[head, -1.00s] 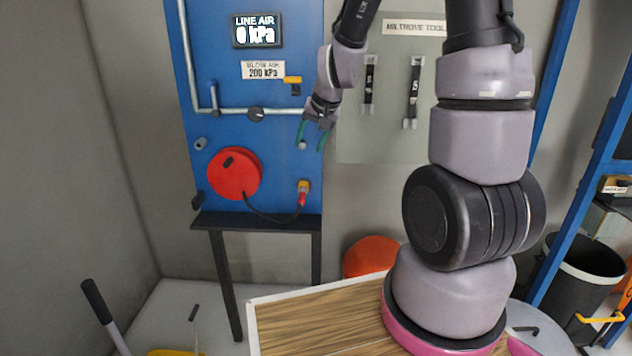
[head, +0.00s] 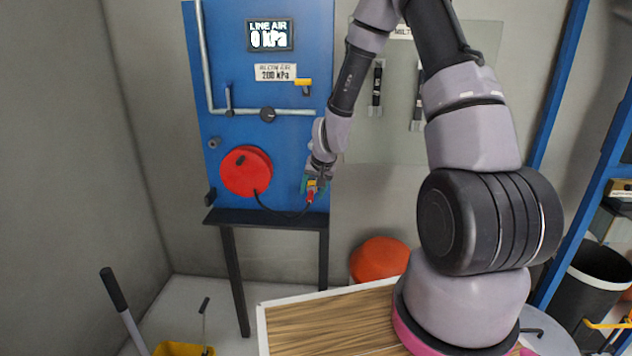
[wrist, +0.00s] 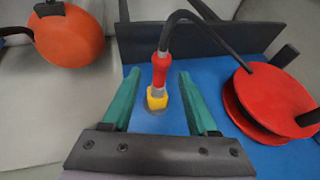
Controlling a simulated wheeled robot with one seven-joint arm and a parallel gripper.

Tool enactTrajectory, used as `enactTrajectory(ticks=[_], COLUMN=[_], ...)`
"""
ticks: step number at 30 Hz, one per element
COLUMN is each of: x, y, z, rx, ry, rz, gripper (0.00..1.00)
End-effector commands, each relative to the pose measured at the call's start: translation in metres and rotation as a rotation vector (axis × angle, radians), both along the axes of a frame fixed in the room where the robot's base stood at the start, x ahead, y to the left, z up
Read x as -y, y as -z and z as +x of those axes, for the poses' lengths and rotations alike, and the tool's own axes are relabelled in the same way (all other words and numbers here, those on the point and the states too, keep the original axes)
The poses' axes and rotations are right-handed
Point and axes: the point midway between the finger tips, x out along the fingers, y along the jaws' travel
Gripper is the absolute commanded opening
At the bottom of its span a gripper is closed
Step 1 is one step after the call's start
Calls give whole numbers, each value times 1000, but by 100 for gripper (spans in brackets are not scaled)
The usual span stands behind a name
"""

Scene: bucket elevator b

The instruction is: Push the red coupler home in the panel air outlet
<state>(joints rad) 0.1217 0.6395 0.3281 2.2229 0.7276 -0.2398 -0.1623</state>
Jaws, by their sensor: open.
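The red coupler (wrist: 161,70) sits at the yellow outlet (wrist: 157,98) on the blue panel, with a black hose running from its far end. I cannot tell how deep it is seated. In the head view the red coupler (head: 310,197) shows just below my gripper (head: 317,184), which covers part of the outlet. In the wrist view my gripper (wrist: 153,90) is open, its green fingers on either side of the coupler and outlet with gaps on both sides.
The red hose reel (head: 246,172) is left of the outlet, joined by the black hose (wrist: 205,17). A dark ledge (head: 265,217) runs below. The display (head: 270,35) reads 0 kPa. A yellow valve handle (head: 304,82) is above. An orange rounded object (head: 380,260) stands lower right.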

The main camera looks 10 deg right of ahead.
Motion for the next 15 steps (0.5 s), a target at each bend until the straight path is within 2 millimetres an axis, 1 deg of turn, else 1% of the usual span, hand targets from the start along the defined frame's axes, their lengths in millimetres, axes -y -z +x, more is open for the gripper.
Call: enactTrajectory(ticks=[2,6,15], x=[-1,-2,-2], y=[8,14,16], z=[3,7,8], rx=[-1,0,0], ry=[1,1,0], rz=[1,0,0], gripper=[59,59,59])
